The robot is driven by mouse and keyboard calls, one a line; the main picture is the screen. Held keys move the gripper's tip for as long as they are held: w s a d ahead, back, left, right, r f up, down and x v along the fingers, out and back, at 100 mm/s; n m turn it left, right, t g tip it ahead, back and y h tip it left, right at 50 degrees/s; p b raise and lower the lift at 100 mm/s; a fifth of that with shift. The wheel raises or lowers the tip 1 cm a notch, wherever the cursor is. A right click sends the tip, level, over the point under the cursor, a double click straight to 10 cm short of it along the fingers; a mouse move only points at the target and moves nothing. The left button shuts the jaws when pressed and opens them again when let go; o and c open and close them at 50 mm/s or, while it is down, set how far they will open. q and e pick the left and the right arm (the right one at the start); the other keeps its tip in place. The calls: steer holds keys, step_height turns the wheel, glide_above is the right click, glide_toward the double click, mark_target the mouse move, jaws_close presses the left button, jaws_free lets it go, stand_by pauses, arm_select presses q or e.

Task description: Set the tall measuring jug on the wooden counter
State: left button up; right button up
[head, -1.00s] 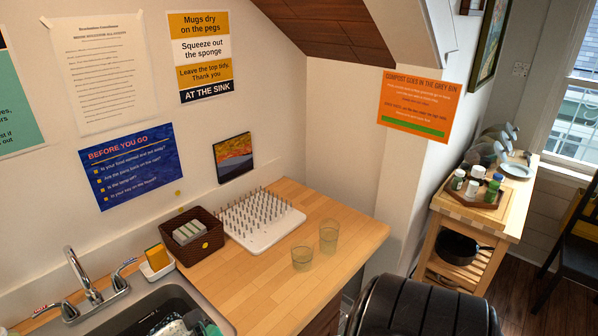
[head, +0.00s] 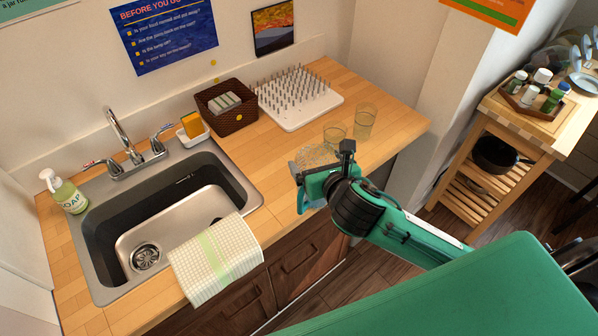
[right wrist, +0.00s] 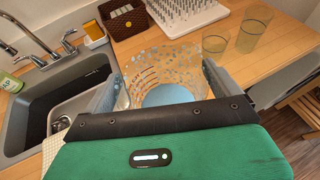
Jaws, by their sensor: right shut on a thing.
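My right gripper (head: 320,162) is over the front part of the wooden counter (head: 385,112), right of the sink. It is shut on a clear vessel (right wrist: 168,50) with a pale speckled pattern and a bluish bottom, which I take to be the tall measuring jug. The jug stands between the two fingers in the right wrist view, its open mouth toward the camera. In the head view the jug (head: 315,154) is partly hidden behind the gripper. I cannot tell whether its base touches the counter. My left gripper is not in view.
Two clear glasses (head: 335,133) (head: 365,122) stand just behind and right of the jug. A white pegged drying rack (head: 318,113) and a brown basket (head: 222,122) are farther back. The sink (head: 165,205), with a checked towel (head: 215,262) over its front edge, is at left.

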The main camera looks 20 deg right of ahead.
mark_target(304, 160)
steer(key=w+a+r+b, duration=0.1)
steer(key=w+r+b, duration=0.4)
steer(key=w+r, duration=0.85)
step_height(304, 160, down, 21)
steer(key=w+p, duration=0.2)
steer(key=p, duration=0.1)
steer(key=shift+h, duration=0.3)
steer(key=shift+a, duration=0.1)
steer(key=o, duration=1.1)
steer(key=shift+f, duration=0.25)
steer(key=shift+o, duration=0.3)
steer(key=shift+s, duration=0.1)
steer(key=shift+r, duration=0.2)
steer(key=b+v, duration=0.2)
steer(key=v, duration=1)
